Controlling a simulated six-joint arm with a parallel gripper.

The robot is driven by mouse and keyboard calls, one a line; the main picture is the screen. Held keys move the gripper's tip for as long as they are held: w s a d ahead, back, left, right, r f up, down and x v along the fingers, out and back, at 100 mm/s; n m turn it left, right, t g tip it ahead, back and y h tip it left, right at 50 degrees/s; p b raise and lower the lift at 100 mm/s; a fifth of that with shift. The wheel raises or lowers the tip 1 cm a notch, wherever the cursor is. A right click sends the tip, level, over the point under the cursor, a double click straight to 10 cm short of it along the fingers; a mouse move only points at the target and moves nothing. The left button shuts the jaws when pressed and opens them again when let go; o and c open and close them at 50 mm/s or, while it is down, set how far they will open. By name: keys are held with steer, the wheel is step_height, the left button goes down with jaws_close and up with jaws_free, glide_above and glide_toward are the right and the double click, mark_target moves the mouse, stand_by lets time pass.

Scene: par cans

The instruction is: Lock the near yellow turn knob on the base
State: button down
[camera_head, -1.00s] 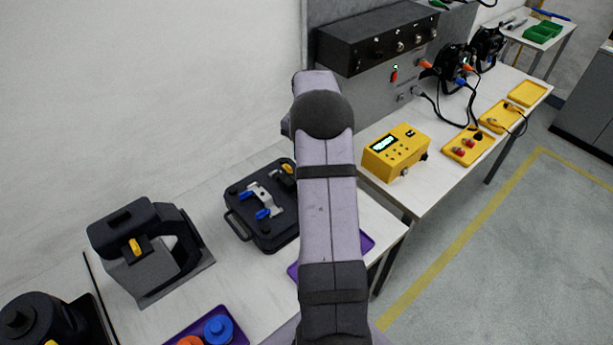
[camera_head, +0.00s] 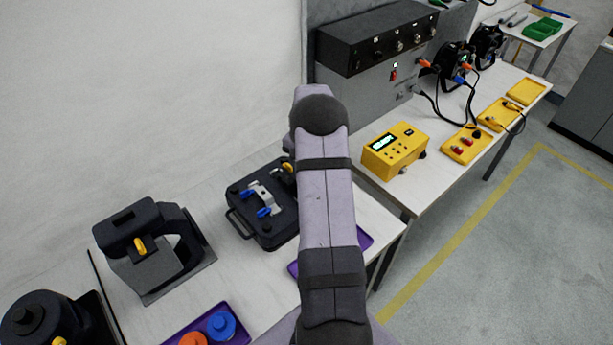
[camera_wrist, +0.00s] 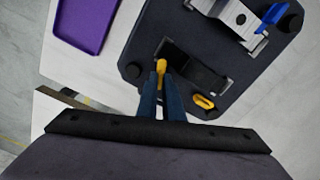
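The dark base plate (camera_head: 240,212) lies on the white table in the head view, partly behind my arm. It carries a metal bracket with two blue knobs and a yellow knob (camera_head: 288,167). In the wrist view the base (camera_wrist: 138,46) fills the upper middle. One yellow turn knob (camera_wrist: 160,67) stands between my fingertips, beside a dark bracket. A second yellow knob (camera_wrist: 204,101) lies to the right, apart from the fingers. My gripper (camera_wrist: 161,82) has a finger on either side of the first knob. Whether both fingers touch it is unclear. The head view hides the gripper.
A purple tray (camera_wrist: 80,25) lies beside the base. A black fixture with a yellow knob (camera_head: 141,246) stands left of the base. A tray with blue and orange parts (camera_head: 240,338) is at the front. A yellow meter (camera_head: 395,151) sits on another table.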

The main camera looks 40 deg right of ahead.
steer(key=m+b, duration=0.1)
steer(key=m, duration=0.3)
steer(key=shift+m, duration=0.3)
stand_by(0.3)
steer(key=c, duration=1.9)
jaws_free()
steer(key=shift+r+b, duration=1.5)
steer(key=shift+r, duration=2.2)
